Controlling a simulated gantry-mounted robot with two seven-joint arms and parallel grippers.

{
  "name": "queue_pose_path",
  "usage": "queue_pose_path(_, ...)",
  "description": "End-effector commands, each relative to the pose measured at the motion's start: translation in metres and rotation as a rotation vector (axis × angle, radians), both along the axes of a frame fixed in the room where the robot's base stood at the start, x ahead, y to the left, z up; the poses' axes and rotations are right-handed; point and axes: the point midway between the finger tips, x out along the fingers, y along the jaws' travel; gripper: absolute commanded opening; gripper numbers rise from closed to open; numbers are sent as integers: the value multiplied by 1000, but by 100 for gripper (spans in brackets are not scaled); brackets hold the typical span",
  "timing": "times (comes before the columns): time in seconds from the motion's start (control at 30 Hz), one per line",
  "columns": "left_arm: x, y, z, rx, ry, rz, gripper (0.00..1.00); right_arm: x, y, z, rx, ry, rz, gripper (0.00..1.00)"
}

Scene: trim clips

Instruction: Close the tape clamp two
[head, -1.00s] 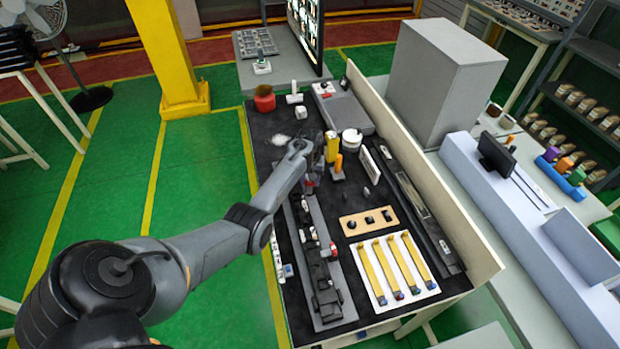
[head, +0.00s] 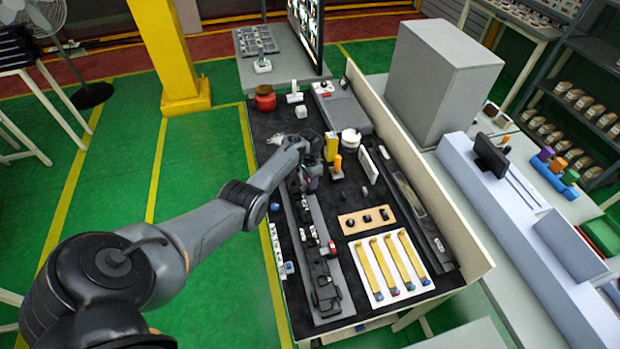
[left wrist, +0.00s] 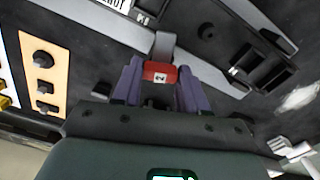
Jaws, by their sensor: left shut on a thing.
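The tape clamp two shows in the left wrist view as a red block (left wrist: 160,73) with a white label reading 2, next to a grey metal piece. My left gripper (left wrist: 160,82) has its two purple fingers on either side of the red block and is shut on it. In the head view my left gripper (head: 308,181) is over the far part of the long grey fixture rail (head: 329,288) on the black table. The clamp is hidden there behind the gripper, and its exact angle cannot be told. My right gripper is not in view.
A yellow box (head: 331,147) and an orange-topped piece (head: 337,168) stand close to the right of the gripper. A tan board with black knobs (head: 349,225) and a white tray of yellow strips (head: 365,275) lie right of the rail. A low wall (head: 425,180) edges the table.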

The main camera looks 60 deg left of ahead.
Motion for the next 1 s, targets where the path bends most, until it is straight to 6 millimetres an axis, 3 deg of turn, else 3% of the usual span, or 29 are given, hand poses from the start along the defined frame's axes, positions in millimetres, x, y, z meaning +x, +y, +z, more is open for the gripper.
queue_pose_path(0.4, 0, 0, 0, 0, -1, -256, 12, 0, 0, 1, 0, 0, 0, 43)
queue_pose_path(1.0, 0, 0, 0, 0, -1, -320, 12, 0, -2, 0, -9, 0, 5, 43)
